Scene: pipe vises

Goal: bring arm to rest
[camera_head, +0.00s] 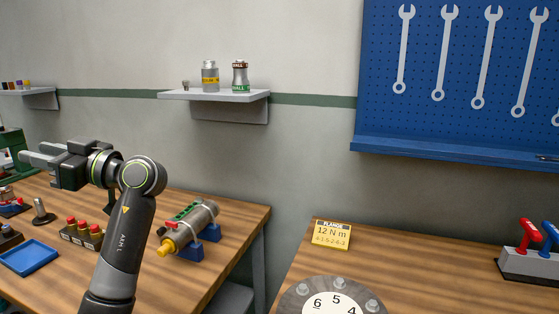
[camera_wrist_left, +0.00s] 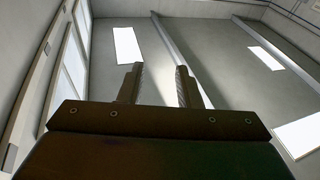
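My left arm (camera_head: 124,240) rises from the bottom of the head view and bends to the left at its elbow. My left gripper (camera_head: 35,155) points left, raised above the left workbench. In the left wrist view the gripper (camera_wrist_left: 158,72) has its two fingers apart with nothing between them. Behind the fingers there is only wall, ceiling and bright window panels. My right gripper is not in view.
The left workbench (camera_head: 222,262) holds a cylinder on blue supports (camera_head: 188,228), a block with red knobs (camera_head: 82,233) and a blue tray (camera_head: 30,257). A shelf (camera_head: 215,95) carries cans. The right bench (camera_head: 430,275) holds a yellow card (camera_head: 331,235) and a numbered round plate (camera_head: 332,299).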

